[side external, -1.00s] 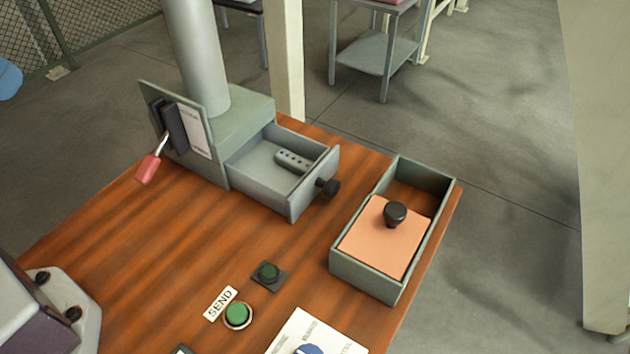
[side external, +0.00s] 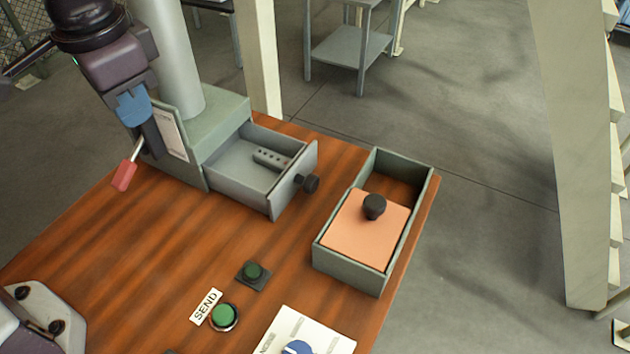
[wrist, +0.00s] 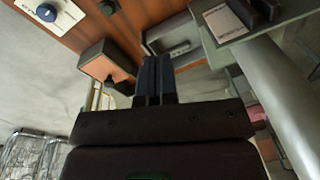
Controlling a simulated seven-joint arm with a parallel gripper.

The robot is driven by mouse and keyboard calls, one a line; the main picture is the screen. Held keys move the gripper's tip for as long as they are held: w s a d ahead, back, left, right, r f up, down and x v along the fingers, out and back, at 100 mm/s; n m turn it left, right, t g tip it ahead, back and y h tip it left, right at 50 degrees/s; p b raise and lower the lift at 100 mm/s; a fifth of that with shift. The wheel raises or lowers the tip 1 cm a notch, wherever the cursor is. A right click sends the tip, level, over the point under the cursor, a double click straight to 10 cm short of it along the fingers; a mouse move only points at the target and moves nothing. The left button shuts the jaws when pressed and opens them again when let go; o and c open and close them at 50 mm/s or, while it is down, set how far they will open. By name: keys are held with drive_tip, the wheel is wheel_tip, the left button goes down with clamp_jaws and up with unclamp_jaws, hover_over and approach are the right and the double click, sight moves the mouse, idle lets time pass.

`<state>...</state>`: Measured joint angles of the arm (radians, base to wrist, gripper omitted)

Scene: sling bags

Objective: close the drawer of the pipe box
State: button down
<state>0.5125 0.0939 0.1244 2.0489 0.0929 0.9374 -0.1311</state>
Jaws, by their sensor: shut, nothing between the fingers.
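The pipe box (side external: 222,118) is a grey-green box at the back of the wooden table, with a thick grey pipe rising from it. Its drawer (side external: 245,185) stands pulled out to the right, with a black knob (side external: 310,184) on its front. A grey bar with dark dots (side external: 270,159) lies in the drawer. A lever with a red handle (side external: 124,176) sticks out of the box's left side. My gripper (side external: 140,118) is beside the box's left panel, near the lever, apart from the drawer. In the wrist view its dark fingers (wrist: 152,80) are together and empty, and the drawer (wrist: 168,42) shows beyond them.
An open grey-green tray (side external: 350,270) with an orange lid and black knob stands at the table's right edge. The table's middle is clear.

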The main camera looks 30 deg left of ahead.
drive_tip(key=w+d+f+n+t+y, duration=0.1)
drive_tip(key=w+d+f, duration=0.3)
drive_tip(key=d, duration=0.2)
drive_tip(key=w+d+f+n+t+y, duration=0.1)
drive_tip(key=w+d+f+y, duration=0.1)
drive_tip(key=w+d+f, duration=0.3)
drive_tip(key=w+d+f+n+t+y, duration=0.1)
drive_tip(key=w+d+f, duration=0.3)
drive_tip(key=d, duration=0.5)
drive_tip(key=shift+w+d+f+t+y, duration=0.1)
drive_tip(key=shift+d+f+t+y, duration=0.1)
drive_tip(key=shift+f, duration=0.2)
drive_tip(key=shift+w+d+f+t+y, duration=0.1)
drive_tip(key=shift+f+t+y, duration=0.1)
drive_tip(key=shift+f, duration=0.15)
drive_tip(key=shift+a+n, duration=0.2)
drive_tip(key=shift+n, duration=0.5)
drive_tip(key=shift+w+a+f, duration=0.1)
drive_tip(key=shift+a+f, duration=0.05)
drive_tip(key=shift+f, duration=0.1)
drive_tip(key=x, duration=0.9)
drive_tip(key=shift+a, duration=0.1)
hover_over(253, 179)
